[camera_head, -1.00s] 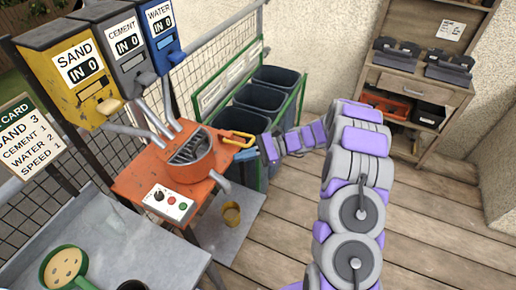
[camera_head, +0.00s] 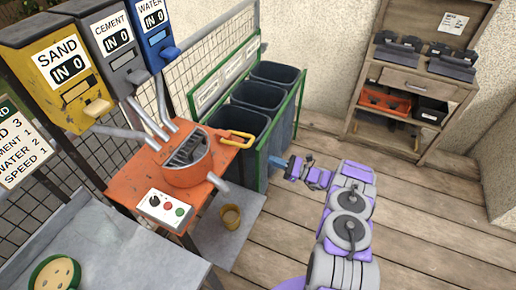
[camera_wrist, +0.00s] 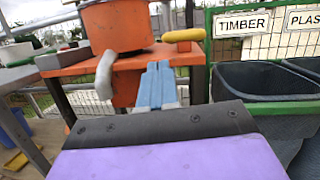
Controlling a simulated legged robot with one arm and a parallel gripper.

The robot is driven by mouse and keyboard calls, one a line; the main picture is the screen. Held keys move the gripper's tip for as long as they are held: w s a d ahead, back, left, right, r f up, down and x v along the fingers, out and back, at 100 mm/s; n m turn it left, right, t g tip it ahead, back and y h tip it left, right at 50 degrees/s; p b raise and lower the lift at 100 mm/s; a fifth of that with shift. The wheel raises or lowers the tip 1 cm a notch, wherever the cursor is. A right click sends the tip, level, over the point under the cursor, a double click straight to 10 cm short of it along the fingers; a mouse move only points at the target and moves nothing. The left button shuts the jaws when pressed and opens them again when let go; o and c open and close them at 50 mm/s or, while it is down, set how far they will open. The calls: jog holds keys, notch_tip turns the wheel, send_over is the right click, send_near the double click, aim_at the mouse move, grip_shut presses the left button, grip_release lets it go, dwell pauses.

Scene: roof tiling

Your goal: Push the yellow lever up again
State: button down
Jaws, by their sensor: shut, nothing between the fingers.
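The mixer stands on an orange table (camera_head: 125,190) with a control box (camera_head: 163,207). Sand (camera_head: 60,72), cement and water dispensers hang behind it. Dark bins (camera_head: 243,125) in a green frame stand behind my gripper. Wooden floor is clear at right.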

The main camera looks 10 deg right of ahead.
jog(key=d+f+m+t+h, duration=0.1)
jog(key=d+f+m+t, duration=0.1)
jog(key=f, duration=0.4)
jog(key=shift+d+m+t, duration=0.3)
jog(key=shift+d+t, duration=0.3)
jog(key=shift+d, duration=0.35)
jog(key=shift+r, duration=0.1)
jog(key=r+b+x, duration=0.2)
jog(key=b+x, duration=0.1)
jog(key=x, duration=1)
jog(key=shift+s+d+b, duration=0.2)
jog(key=shift+d+b, duration=0.2)
jog(key=shift+r, duration=0.15)
jog(key=shift+h, duration=0.3)
